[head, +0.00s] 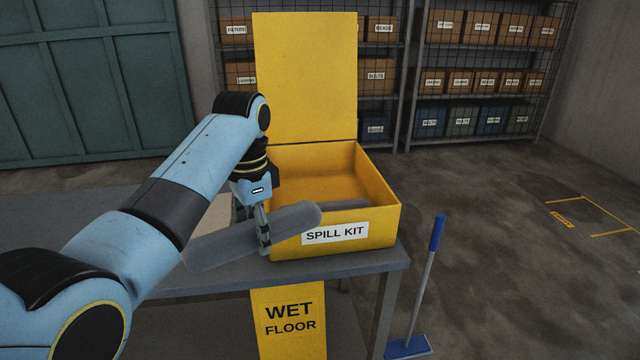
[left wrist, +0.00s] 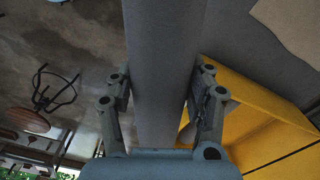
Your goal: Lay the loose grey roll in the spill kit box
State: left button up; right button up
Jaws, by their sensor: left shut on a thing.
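The loose grey roll (head: 222,246) is a long grey cylinder. My left gripper (head: 264,236) is shut on it near its middle. In the left wrist view, the roll (left wrist: 166,60) runs between the two fingers of the gripper (left wrist: 164,100). The roll is in front of the yellow spill kit box (head: 380,226), at its left front corner, and outside it. The box stands open on a grey table, its lid upright at the back. Another grey shape (head: 343,204) shows inside the box, partly hidden by the front wall. The box also shows in the left wrist view (left wrist: 262,110). My right gripper is not in view.
The grey table (head: 388,258) has a yellow wet floor sign (head: 290,322) below its front edge. A blue-handled broom (head: 424,290) stands to the right. Shelves with boxes (head: 480,82) stand behind. A beige sheet (head: 212,222) lies left of the box.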

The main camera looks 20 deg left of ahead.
aim_at(317, 193)
jog(key=i, duration=1.35)
